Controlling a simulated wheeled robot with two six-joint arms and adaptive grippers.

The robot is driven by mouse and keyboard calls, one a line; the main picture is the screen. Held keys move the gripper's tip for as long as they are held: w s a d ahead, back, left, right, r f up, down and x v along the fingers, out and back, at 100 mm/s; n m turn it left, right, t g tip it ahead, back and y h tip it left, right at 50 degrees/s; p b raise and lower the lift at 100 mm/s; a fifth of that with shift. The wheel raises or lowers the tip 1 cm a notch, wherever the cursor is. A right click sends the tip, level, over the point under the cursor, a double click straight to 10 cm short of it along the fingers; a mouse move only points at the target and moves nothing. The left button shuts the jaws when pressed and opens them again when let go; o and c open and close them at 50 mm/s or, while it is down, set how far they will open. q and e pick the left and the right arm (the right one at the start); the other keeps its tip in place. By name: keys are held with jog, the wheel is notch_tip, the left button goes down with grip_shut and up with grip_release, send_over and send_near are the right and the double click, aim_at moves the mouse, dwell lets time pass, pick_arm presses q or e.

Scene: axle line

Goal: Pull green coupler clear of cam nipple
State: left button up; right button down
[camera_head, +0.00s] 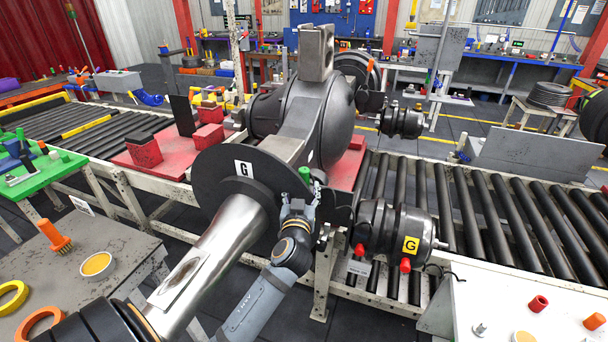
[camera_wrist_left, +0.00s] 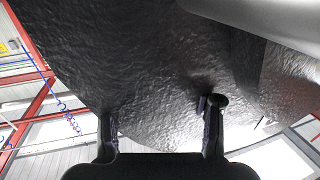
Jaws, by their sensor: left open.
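The green coupler (camera_head: 304,173) is a small green cylinder beside the dark round plate marked G, near the axle's middle. My left gripper (camera_head: 300,200) is open just below the coupler, its fingers pointing up. The coupler appears just beyond the fingertips; I cannot tell whether they touch it. In the left wrist view my gripper's two fingers (camera_wrist_left: 162,110) stand apart with a dark rough surface behind them, and no green shows between them. The cam nipple cannot be made out. My right gripper is not in view.
A dark chamber (camera_head: 375,222) with a yellow G label and two red caps is right of the gripper. The silver axle tube (camera_head: 205,255) lies left of my arm. A roller conveyor (camera_head: 480,205) runs behind. A white bench (camera_head: 500,290) with small parts is at lower right.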

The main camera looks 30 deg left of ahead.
aim_at(303, 181)
pick_arm(q)
jog(key=w+p, duration=0.1)
jog(key=w+a+r+p, duration=0.1)
jog(key=shift+w+a+r+p, duration=0.1)
jog(key=shift+p, duration=0.25)
jog(key=shift+w+a+f, duration=0.2)
jog(key=shift+w+a, duration=0.1)
jog(key=shift+w, duration=0.2)
jog(key=shift+w+a+f, duration=0.15)
jog(key=shift+w+a, duration=0.15)
jog(key=shift+w, duration=0.2)
jog(key=shift+w+a+f, duration=0.1)
jog(key=shift+w+f, duration=0.05)
jog(key=shift+f, duration=0.05)
jog(key=shift+c, duration=0.2)
jog(key=shift+r, duration=0.1)
jog(key=c, duration=0.5)
grip_shut()
